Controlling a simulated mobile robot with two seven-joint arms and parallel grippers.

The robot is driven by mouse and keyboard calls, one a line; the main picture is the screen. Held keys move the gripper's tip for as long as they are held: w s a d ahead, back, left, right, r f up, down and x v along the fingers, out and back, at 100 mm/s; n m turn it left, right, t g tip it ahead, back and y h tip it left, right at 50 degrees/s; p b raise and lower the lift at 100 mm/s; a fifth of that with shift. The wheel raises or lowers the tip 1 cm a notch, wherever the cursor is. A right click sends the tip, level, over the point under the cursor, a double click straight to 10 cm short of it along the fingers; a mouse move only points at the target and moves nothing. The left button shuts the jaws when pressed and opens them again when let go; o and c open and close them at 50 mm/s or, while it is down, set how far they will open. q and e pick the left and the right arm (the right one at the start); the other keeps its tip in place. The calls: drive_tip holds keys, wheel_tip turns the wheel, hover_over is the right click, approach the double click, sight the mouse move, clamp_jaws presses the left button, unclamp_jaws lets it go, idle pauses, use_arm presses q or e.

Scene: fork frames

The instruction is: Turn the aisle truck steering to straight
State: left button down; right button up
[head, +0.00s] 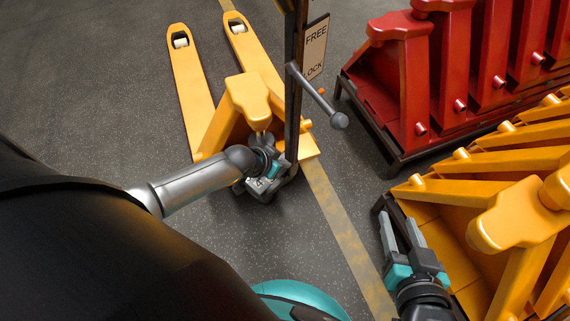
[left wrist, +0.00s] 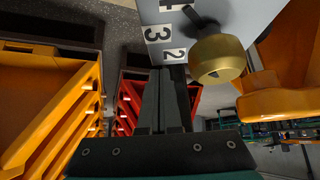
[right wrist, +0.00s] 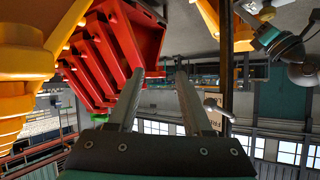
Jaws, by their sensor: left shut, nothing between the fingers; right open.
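The yellow aisle truck (head: 247,97) stands on the floor, its two forks pointing away from me. A dark upright post rises at its near end, with a grey lever (head: 315,92) ending in a ball. My left gripper (head: 268,176) is low at the truck's near end, by the post's foot; its fingertips are hard to see there. In the left wrist view its fingers (left wrist: 167,76) are shut and empty, close to a pale plate (left wrist: 172,45) with numbers 3 and 2. A brass knob (left wrist: 217,60) is right of the fingers. My right gripper (head: 402,240) is open and empty.
A sign (head: 314,48) reading FREE and LOCK is on the post. Red trucks (head: 402,85) stand in a row at upper right. Yellow trucks (head: 505,165) stand at right, close to my right gripper. The floor at left is clear. A yellow line (head: 338,215) crosses the floor.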

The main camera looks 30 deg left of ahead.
use_arm(q)
drive_tip(key=shift+w+d+f+b, duration=0.15)
drive_tip(key=shift+w+f+b, duration=0.25)
drive_tip(key=shift+f, duration=0.15)
use_arm(e)
drive_tip(key=shift+a+r+t+y, duration=0.25)
drive_tip(key=shift+a+t, duration=0.15)
drive_tip(key=shift+t, duration=0.05)
drive_tip(key=shift+a+r+t+y, duration=0.2)
drive_tip(key=shift+a+t+y, duration=0.05)
drive_tip(key=shift+a+t, duration=0.2)
drive_tip(key=shift+d, duration=0.1)
